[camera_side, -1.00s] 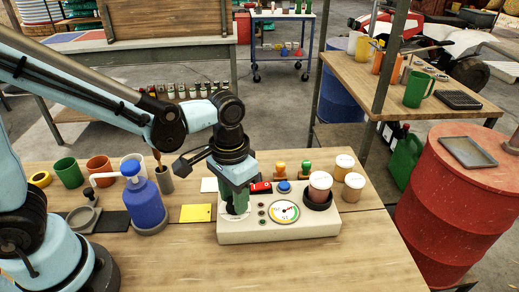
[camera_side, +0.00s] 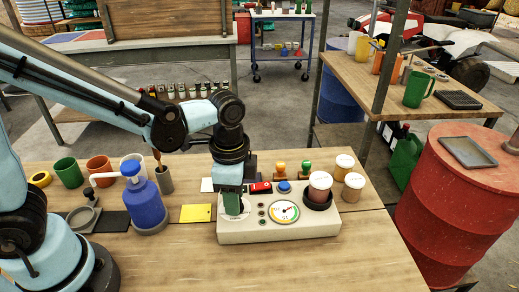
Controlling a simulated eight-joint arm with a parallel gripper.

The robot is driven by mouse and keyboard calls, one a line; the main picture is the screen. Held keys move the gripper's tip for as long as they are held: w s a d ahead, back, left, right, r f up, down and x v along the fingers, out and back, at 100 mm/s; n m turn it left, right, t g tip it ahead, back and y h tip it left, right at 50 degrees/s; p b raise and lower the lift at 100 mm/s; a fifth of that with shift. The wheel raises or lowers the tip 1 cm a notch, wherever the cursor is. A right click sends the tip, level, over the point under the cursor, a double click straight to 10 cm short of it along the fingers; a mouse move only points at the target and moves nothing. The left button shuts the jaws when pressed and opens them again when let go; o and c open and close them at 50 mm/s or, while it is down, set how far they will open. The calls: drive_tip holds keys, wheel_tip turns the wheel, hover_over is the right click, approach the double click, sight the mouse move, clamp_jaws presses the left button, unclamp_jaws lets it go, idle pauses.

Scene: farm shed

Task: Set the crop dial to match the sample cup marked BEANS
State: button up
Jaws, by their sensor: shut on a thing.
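A cream tester box (camera_side: 290,233) stands on the wooden bench. My gripper (camera_side: 232,206) points down at the left end of its top, shut on the crop dial, which the fingers mostly hide. I cannot read the dial's setting. A lidded sample cup (camera_side: 320,184) sits in the dark round holder (camera_side: 318,203) at the box's right end. Two more pale-lidded cups, one farther back (camera_side: 345,162) and one nearer (camera_side: 354,185), stand on the bench to the right. The lid lettering is too small to read.
The box also carries a round gauge (camera_side: 284,212), a blue button (camera_side: 284,187) and a red switch (camera_side: 260,188). Orange (camera_side: 280,170) and green (camera_side: 307,169) stamps stand behind it. A blue pump bottle (camera_side: 145,204) and yellow pad (camera_side: 196,213) are to the left. The front bench is clear.

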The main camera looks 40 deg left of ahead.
drive_tip(key=shift+m, duration=0.6)
drive_tip(key=o, duration=1)
drive_tip(key=shift+o, duration=0.2)
wheel_tip(320, 180, up, 12)
idle(0.3)
drive_tip(key=s+a+f+n+t, duration=0.2)
drive_tip(key=a+f+n+t, duration=0.2)
drive_tip(key=a+n+t, duration=0.3)
drive_tip(key=a+n, duration=0.4)
drive_tip(key=n, duration=0.1)
